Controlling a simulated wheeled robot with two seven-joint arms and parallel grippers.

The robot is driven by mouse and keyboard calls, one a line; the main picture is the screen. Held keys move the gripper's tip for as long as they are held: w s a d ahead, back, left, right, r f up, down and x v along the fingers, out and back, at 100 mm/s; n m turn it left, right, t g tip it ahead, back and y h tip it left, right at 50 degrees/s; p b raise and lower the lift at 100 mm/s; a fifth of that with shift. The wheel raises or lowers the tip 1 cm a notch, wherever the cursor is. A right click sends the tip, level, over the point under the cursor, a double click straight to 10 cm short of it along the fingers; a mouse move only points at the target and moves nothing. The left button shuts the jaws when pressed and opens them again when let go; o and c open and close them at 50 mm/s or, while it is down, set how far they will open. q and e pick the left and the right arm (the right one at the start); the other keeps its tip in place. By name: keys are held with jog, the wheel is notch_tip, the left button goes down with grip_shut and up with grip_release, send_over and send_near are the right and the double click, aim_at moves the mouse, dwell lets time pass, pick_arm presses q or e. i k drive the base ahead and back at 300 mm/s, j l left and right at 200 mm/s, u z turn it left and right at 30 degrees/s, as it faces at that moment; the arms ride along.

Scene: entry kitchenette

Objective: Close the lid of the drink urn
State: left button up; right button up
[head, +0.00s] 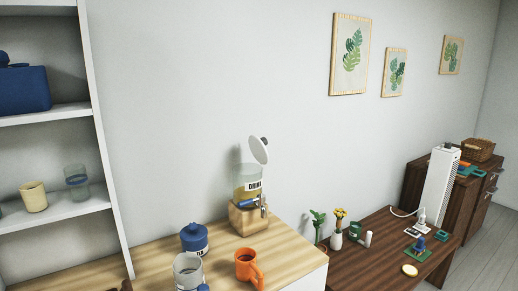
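The drink urn (247,183) stands on a wooden block base (243,219) at the back right of the light wooden counter. It has a clear body with yellow liquid, a label reading "DRINK" and a small tap at the front right. Its round white lid (257,152) with a dark knob stands open, tilted steeply up above the urn's rim.
On the counter (160,268), a blue lidded jar (194,238), a clear container (187,270) and an orange mug (247,266) stand in front of the urn. White shelves (70,110) rise at left. A lower dark table (385,262) holds plants and small items at right.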

aim_at(257, 146)
jog(key=i+l+u, duration=0.15)
jog(key=l, duration=0.2)
jog(key=i+l+u, duration=0.3)
jog(key=l, duration=0.45)
jog(key=i+l+u, duration=0.2)
jog(key=l, duration=0.2)
jog(key=i+l+u, duration=0.15)
jog(key=l, duration=0.25)
jog(key=i+l+u, duration=0.15)
jog(key=l, duration=0.25)
jog(key=l+u, duration=0.15)
jog(key=l, duration=0.3)
